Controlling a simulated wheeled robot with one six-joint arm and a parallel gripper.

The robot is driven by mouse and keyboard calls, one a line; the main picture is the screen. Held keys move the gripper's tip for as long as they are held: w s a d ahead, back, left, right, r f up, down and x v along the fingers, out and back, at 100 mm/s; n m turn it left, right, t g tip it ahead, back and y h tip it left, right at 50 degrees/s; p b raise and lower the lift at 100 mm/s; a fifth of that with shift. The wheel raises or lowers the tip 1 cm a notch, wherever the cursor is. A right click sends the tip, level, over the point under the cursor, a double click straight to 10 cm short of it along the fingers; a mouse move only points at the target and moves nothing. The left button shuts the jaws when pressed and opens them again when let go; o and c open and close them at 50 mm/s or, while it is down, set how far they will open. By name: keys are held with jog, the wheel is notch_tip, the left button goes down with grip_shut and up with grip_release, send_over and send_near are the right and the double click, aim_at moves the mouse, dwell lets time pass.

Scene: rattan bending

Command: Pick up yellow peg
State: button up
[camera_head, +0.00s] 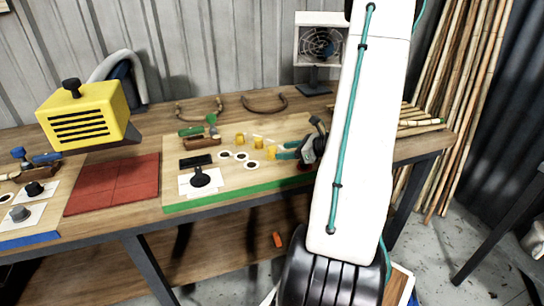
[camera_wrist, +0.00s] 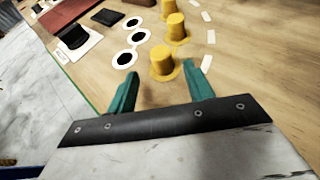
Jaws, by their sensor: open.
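Several yellow pegs with wide bases stand on the wooden board. The nearest yellow peg (camera_wrist: 163,62) is upright between and just beyond my open fingertips in the wrist view, with no visible grip on it. A second yellow peg (camera_wrist: 177,28) stands behind it, and a third (camera_wrist: 168,8) is at the top edge. My gripper (camera_wrist: 162,75) has two teal fingers, spread apart and empty. In the head view my gripper (camera_head: 281,151) reaches in from the right, beside the nearest peg (camera_head: 270,153); another peg (camera_head: 257,142) stands to the left.
White discs with black centres (camera_wrist: 125,59) lie in a row left of the pegs. A black tool on a white plate (camera_head: 200,179), a red mat (camera_head: 113,186) and a yellow box (camera_head: 85,115) are farther left. A fan (camera_head: 320,45) stands behind.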

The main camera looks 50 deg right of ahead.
aim_at(272, 156)
jog(key=shift+w+f, duration=0.15)
jog(key=shift+w, duration=0.3)
jog(key=x, duration=0.6)
jog(key=shift+w+a+r, duration=0.1)
jog(key=shift+w+r, duration=0.15)
jog(key=shift+w, duration=0.2)
jog(key=c, duration=1.1)
